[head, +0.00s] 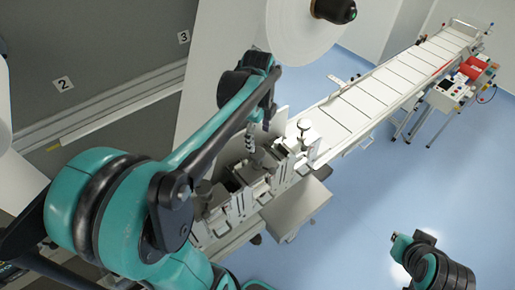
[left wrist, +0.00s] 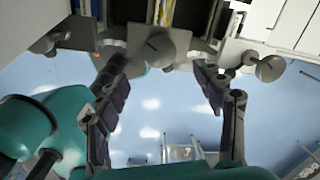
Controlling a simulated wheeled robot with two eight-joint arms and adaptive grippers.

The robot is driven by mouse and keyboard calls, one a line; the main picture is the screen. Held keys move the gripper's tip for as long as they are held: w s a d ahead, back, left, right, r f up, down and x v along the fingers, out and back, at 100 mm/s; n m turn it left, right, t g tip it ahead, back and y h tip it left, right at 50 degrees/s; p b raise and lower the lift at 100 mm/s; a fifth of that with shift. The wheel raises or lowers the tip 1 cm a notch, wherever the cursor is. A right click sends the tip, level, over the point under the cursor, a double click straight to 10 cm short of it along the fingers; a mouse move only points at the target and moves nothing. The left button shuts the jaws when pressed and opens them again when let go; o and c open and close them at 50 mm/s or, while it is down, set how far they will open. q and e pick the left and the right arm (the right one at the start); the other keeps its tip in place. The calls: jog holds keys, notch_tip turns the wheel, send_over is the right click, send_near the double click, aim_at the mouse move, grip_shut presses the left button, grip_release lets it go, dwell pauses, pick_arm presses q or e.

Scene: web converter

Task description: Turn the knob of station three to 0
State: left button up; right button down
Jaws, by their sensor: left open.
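A "3" sign (head: 183,37) is on the grey wall in the head view. My left gripper (head: 252,139) reaches down to the row of grey-white machine units from above. In the left wrist view its two dark fingers (left wrist: 158,68) are spread apart. A round grey knob (left wrist: 160,47) with a short dark mark lies between and just beyond the fingertips. I see no clear contact. The mark's reading is too small to tell. Another round knob (left wrist: 269,68) is to its right. Which knob belongs to station three cannot be read. My right gripper is not in view.
The machine units (head: 218,208) stand close together beneath my left arm. A large white roll (head: 300,30) hangs above. The blue floor at right is open.

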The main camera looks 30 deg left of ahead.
aim_at(258, 152)
pick_arm(q)
jog(key=shift+w+a+f+m, duration=0.2)
jog(key=shift+w+a+m, duration=0.1)
jog(key=shift+m, duration=0.1)
jog(key=shift+f, duration=0.25)
notch_tip(258, 152, down, 7)
jog(key=shift+s+f+p, duration=0.1)
jog(key=shift+p, duration=0.2)
jog(key=c, duration=1.2)
